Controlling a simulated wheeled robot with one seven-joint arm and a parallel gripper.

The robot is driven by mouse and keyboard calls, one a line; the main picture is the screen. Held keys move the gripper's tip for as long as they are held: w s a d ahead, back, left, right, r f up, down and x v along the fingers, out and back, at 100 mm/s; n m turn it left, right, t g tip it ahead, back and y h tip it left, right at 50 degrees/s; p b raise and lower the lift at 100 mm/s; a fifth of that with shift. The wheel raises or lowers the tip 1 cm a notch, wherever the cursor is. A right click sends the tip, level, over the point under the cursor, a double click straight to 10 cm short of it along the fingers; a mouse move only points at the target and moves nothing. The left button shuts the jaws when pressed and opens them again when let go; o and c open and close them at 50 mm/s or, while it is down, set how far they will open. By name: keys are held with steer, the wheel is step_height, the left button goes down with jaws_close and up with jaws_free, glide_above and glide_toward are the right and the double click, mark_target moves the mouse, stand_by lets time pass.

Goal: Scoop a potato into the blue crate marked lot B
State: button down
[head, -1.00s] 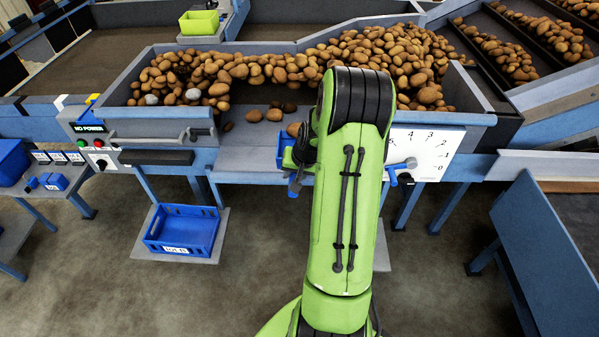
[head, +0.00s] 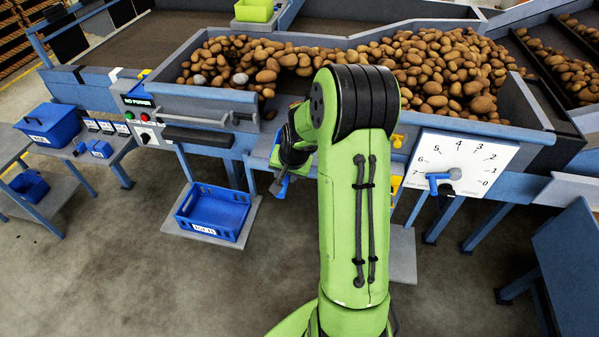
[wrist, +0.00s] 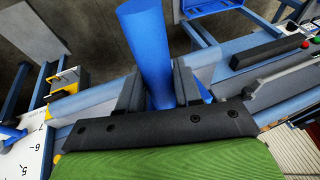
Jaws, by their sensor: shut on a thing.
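My gripper (head: 288,160) is at the front of the grader, left of my arm in the head view. In the wrist view my gripper (wrist: 156,85) is shut on a round blue handle (wrist: 147,40), seemingly a scoop's. The scoop's bowl is mostly hidden in the head view, and I cannot tell whether it holds a potato. Many brown potatoes (head: 440,75) lie heaped in the grader's trough. A blue crate (head: 213,212) stands on a low grey platform, below and left of my gripper. Its white front label is too small to read surely.
Another labelled blue crate (head: 48,124) and a small blue bin (head: 28,186) are at the left. A control box (head: 142,115) and a white dial plate (head: 460,170) with a blue lever are on the grader's front. Grey floor lies open before the crate.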

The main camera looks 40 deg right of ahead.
steer(key=w+a+p, duration=0.1)
steer(key=w+a, duration=0.5)
steer(key=a, duration=0.5)
steer(key=w+a+p, duration=0.2)
steer(key=w+a, duration=0.4)
steer(key=a, duration=0.5)
steer(key=w+a+p, duration=0.1)
steer(key=w+a, duration=0.6)
steer(key=a, duration=0.4)
steer(key=shift+p, duration=0.35)
steer(key=shift+s, duration=0.1)
step_height(320, 180, down, 35)
steer(key=b, duration=2.8)
steer(key=shift+f, duration=0.15)
